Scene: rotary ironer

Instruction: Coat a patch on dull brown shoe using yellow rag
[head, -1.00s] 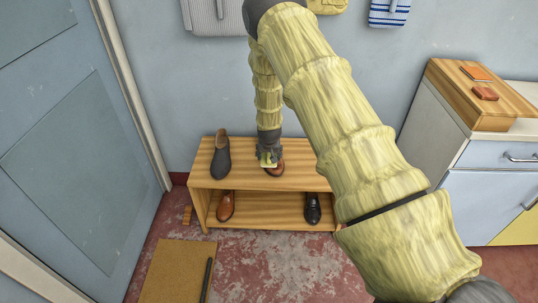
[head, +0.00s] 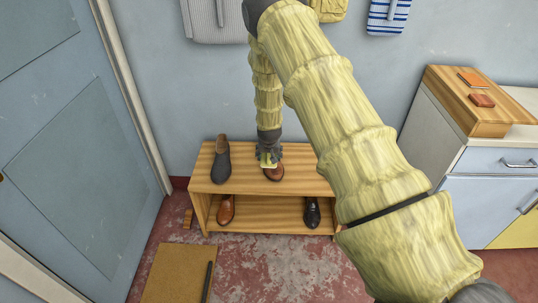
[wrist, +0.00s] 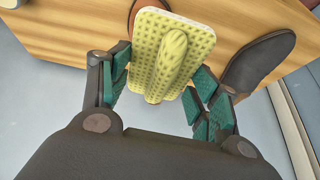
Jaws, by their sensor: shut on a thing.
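A brown shoe (head: 274,174) stands on the top board of the wooden shoe bench (head: 310,184), its toe towards me. My gripper (head: 268,156) points down over its back part and hides much of it. The yellow rag (head: 267,164) is in my jaws. In the wrist view the rag (wrist: 148,50) is a flat dotted pad with a raised ridge, and my fingers (wrist: 158,85) stand on either side of it. A small brown edge of the shoe (wrist: 133,14) shows beside the rag. I cannot tell whether the rag touches the shoe.
A dark grey shoe (head: 221,162) stands left on the top board. Another brown shoe (head: 225,209) and a black shoe (head: 312,212) stand on the lower shelf. A cabinet (head: 485,170) is at the right and a mat (head: 178,270) lies on the floor.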

